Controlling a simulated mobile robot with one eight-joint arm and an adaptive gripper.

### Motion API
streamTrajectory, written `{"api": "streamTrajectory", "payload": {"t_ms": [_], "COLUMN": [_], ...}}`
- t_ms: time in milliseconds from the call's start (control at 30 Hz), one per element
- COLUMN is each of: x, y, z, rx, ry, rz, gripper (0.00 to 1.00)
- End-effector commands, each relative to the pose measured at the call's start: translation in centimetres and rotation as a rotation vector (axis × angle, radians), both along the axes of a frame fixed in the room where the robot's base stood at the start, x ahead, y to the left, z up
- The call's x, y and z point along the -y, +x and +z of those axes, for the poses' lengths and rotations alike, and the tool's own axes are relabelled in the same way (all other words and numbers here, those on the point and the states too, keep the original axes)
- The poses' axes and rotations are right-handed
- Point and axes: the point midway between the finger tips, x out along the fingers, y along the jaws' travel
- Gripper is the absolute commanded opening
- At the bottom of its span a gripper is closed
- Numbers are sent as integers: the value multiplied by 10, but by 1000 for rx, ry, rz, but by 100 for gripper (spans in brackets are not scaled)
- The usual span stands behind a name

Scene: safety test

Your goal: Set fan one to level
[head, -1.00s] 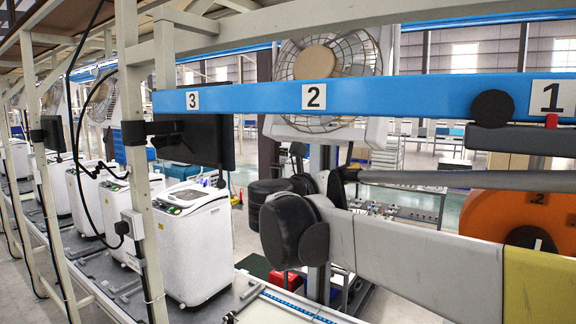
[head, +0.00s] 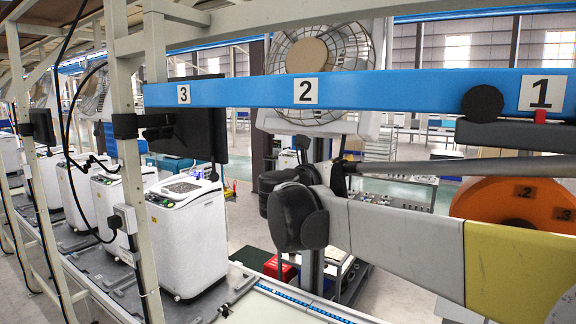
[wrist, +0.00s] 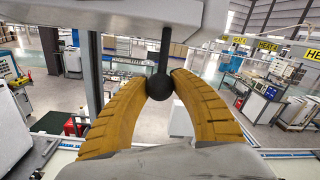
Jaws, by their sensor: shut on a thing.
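In the wrist view, the two yellow ribbed fingers of my gripper (wrist: 162,82) are closed around a black ball knob (wrist: 159,88). The knob is at the lower end of a dark upright rod (wrist: 165,45). In the head view, a large caged fan (head: 318,55) stands behind a blue bar (head: 400,92) labelled 3, 2 and 1 from left to right. A red marker (head: 540,117) on a dark block (head: 515,134) is under the 1. An orange disc (head: 490,197) with numbers 2 and 3 is at the right, partly hidden. My fingers do not show in the head view.
A grey and yellow link (head: 400,240) crosses the lower right of the head view. A pale frame post (head: 128,200) and white machines (head: 185,245) stand at the left.

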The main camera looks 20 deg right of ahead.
Motion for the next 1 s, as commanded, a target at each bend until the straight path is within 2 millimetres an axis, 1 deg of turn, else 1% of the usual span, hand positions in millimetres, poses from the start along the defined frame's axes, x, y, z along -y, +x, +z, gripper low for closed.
{"api": "streamTrajectory", "payload": {"t_ms": [33, 200, 267, 300, 400, 500, 767, 800, 867, 900, 1000], "x": [6, 31, 40, 47, 58, 63, 63, 63, 63, 63, 63], "y": [4, 23, 30, 36, 45, 49, 50, 50, 49, 49, 49], "z": [-6, -17, -18, -17, -12, -12, -11, -11, -11, -11, -11], "rx": [13, 93, 121, 133, 136, 136, 136, 136, 136, 136, 136], "ry": [-22, -127, -163, -178, -182, -180, -179, -179, -179, -179, -179], "rz": [-3, -5, -5, -5, -2, -1, 0, 0, 0, 0, 0], "gripper": [0, 0, 0, 0, 0, 0, 0, 34, 52, 55, 55]}}
